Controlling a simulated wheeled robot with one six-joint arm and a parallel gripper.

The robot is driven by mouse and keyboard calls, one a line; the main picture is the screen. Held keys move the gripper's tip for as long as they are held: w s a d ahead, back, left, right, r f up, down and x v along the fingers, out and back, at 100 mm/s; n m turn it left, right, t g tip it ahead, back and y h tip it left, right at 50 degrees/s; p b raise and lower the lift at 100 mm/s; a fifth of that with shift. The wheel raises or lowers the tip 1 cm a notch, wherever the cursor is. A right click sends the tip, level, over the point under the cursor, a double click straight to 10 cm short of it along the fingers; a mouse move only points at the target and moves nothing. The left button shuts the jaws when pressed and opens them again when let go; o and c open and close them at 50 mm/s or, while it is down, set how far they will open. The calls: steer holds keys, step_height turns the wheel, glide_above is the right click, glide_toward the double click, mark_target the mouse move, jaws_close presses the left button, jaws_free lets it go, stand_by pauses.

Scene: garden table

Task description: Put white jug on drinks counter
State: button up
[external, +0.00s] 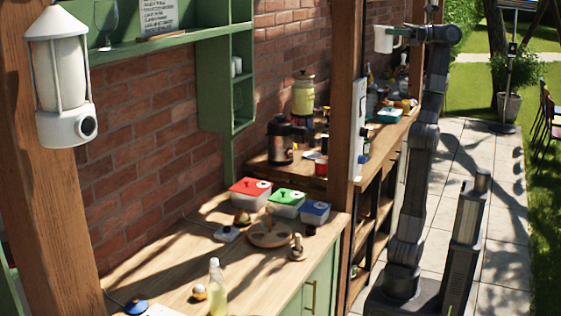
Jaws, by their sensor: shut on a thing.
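The white jug (383,40) is in the upper right of the external view, high above the far counter. My gripper (396,34) is at the jug's right side and is shut on it; the fingers are small and partly hidden. The jug looks upright and is clear of any surface. A wooden counter (258,163) runs along the brick wall below, behind the post. I cannot tell from this view which counter is the drinks counter.
The far counter holds a dark flask (279,140), a yellow drink dispenser (304,95), a teal box (390,115) and bottles. A wooden post (345,90) stands before it. The near counter (150,262) holds lidded boxes and a bottle (216,285).

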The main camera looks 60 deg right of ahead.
steer(key=w+d+f+m+t+h, duration=0.1)
steer(key=w+d+f+m+h, duration=0.3)
steer(key=d+f, duration=0.9)
steer(key=w+d+f+h, duration=0.2)
steer(key=w+d+f, duration=0.3)
steer(key=d+f, duration=0.9)
steer(key=w+d+f+m+t+h, duration=0.1)
steer(key=w+d+f+m+h, duration=0.35)
steer(key=d, duration=1.45)
steer(key=w+d+f+n, duration=0.1)
steer(key=w+d+f, duration=0.3)
steer(key=f, duration=0.6)
steer(key=w+d+f+n+y+p, duration=0.1)
steer(key=w+d+f, duration=0.4)
steer(key=w+f, duration=0.4)
steer(key=w+d+f+n+y+p, duration=0.1)
steer(key=w+d+f, duration=0.4)
steer(key=f, duration=0.6)
steer(key=shift+w+d, duration=0.15)
steer(key=shift+w, duration=0.8)
steer(key=shift+f, duration=2.85)
steer(key=shift+f+b, duration=0.25)
steer(key=shift+b, duration=0.05)
